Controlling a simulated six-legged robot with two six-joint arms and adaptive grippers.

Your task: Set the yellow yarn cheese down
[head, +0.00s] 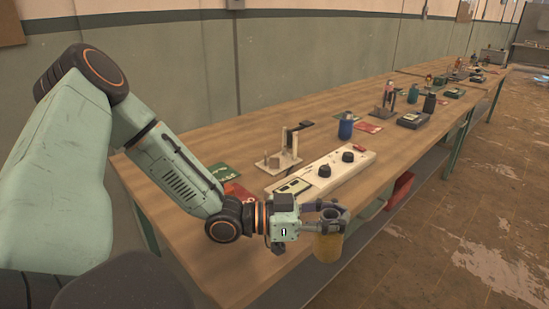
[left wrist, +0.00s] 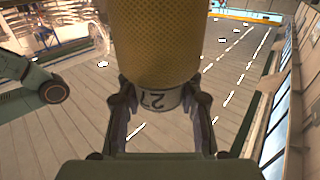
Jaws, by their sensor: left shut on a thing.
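The yellow yarn cheese (head: 328,248) is a yellow cylinder of wound yarn. My left gripper (head: 333,215) is shut on it near its upper end in the head view. The cheese hangs below the fingers and overlaps the bench's front edge in the picture; I see no clear contact with the bench. In the left wrist view the yarn cheese (left wrist: 158,40) fills the upper middle. The left gripper's fingers (left wrist: 160,100) close around its pale end, which bears a dark marking. My right gripper is not in view.
A long wooden bench (head: 225,262) runs away to the right. A white panel with black knobs (head: 318,174) lies close to the gripper. Behind it stands a metal fixture (head: 283,160). A blue container (head: 345,127) stands farther along.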

